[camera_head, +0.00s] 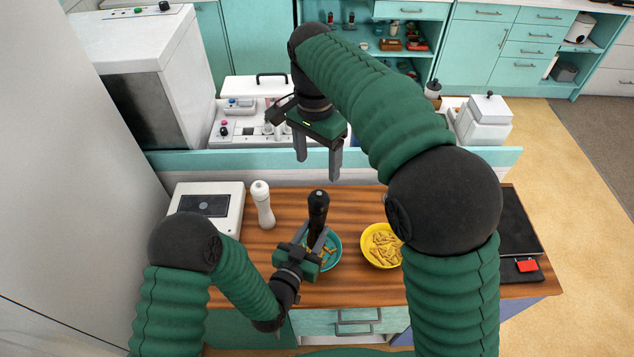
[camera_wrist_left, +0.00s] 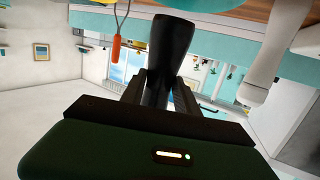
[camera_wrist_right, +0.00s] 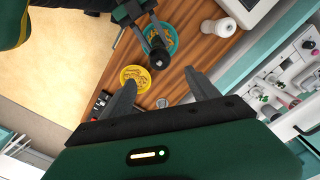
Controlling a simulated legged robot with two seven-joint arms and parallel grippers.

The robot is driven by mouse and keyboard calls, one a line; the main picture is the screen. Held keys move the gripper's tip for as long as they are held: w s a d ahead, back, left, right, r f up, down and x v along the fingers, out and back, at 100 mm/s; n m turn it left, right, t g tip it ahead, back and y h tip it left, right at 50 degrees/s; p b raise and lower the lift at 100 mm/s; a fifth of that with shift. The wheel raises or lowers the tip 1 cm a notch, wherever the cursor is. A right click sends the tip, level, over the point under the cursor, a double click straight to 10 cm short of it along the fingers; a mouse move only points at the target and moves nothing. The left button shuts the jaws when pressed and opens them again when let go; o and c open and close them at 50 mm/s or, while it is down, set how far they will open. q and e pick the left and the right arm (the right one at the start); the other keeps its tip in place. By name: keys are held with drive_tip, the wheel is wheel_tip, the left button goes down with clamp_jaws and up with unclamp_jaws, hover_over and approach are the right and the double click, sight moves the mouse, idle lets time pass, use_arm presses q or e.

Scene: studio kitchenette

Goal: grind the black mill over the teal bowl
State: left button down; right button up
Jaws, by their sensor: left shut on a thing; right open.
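The black mill (camera_head: 318,209) is upright over the teal bowl (camera_head: 334,248). My left gripper (camera_head: 318,241) is shut on the mill's lower part. The mill also fills the middle of the left wrist view (camera_wrist_left: 168,55). The teal bowl holds some pasta and is partly hidden by the mill and gripper. My right gripper (camera_head: 318,170) is open and empty, above and behind the mill near the counter's back edge. In the right wrist view the mill (camera_wrist_right: 157,48) is seen from above, beside the visible part of the teal bowl (camera_wrist_right: 172,38).
A yellow bowl (camera_head: 368,256) of pasta stands right of the teal bowl. A white mill (camera_head: 263,207) stands to the left, near a white scale-like box (camera_head: 234,215). A dark panel (camera_head: 518,222) and a red item (camera_head: 526,265) lie at the right. The wooden counter's front left is partly clear.

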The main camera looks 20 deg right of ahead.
sight(319, 195)
idle(0.5)
drive_tip(key=f+n, duration=0.1)
drive_tip(key=f, duration=0.3)
drive_tip(key=f+n, duration=0.2)
drive_tip(key=f, duration=0.2)
drive_tip(key=f+n, duration=0.1)
drive_tip(key=f, duration=0.3)
drive_tip(key=shift+s+d, duration=0.1)
drive_tip(key=shift+s, duration=0.15)
drive_tip(key=shift+r, duration=0.1)
drive_tip(key=shift+c, duration=0.4)
drive_tip(key=c, duration=1.3)
